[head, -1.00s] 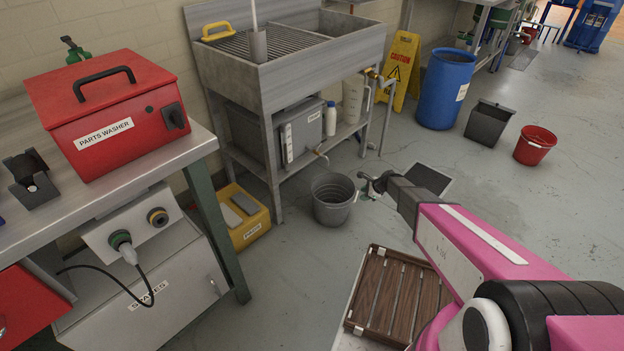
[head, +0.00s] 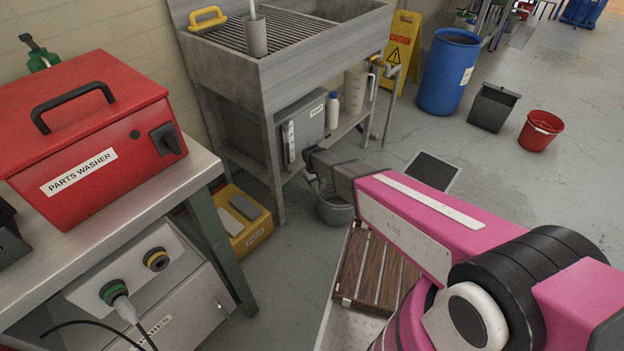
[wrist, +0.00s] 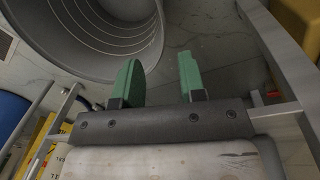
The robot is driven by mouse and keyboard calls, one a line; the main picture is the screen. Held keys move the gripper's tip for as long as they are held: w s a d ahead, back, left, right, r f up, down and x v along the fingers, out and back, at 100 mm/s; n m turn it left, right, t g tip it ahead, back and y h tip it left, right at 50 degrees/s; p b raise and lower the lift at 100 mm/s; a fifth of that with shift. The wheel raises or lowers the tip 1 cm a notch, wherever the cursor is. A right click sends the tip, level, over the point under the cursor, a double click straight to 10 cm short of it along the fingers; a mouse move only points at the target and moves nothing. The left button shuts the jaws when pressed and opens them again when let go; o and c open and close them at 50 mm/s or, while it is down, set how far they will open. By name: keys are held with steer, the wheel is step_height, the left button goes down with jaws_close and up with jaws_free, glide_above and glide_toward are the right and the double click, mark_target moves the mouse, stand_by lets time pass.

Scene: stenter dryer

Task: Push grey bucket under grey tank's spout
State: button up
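The grey bucket (head: 336,211) stands on the floor in front of the sink stand in the head view, partly hidden by my arm. Its ribbed inside fills the upper left of the wrist view (wrist: 110,45). The grey tank (head: 306,122) sits on the stand's lower shelf. Its spout is hidden behind my arm in the head view. My gripper (wrist: 158,72) shows two green fingers apart with nothing between them. The left finger overlaps the bucket's rim in the wrist view; I cannot tell whether it touches. In the head view my gripper (head: 312,172) is above the bucket's left side.
A yellow tray (head: 243,222) lies on the floor left of the bucket. A wooden slatted platform (head: 372,270) lies in front. A stand leg (head: 274,180) is close to my gripper. A white bottle (head: 332,110) stands beside the tank. Open floor (head: 500,190) lies to the right.

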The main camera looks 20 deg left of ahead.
mark_target(318, 196)
steer(key=shift+f, duration=0.1)
stand_by(0.3)
steer(key=f, duration=0.7)
steer(key=w+f, duration=0.1)
steer(key=f, duration=0.2)
steer(key=shift+d+f, duration=0.3)
steer(key=shift+d, duration=0.1)
steer(key=shift+s, duration=0.1)
jaws_close()
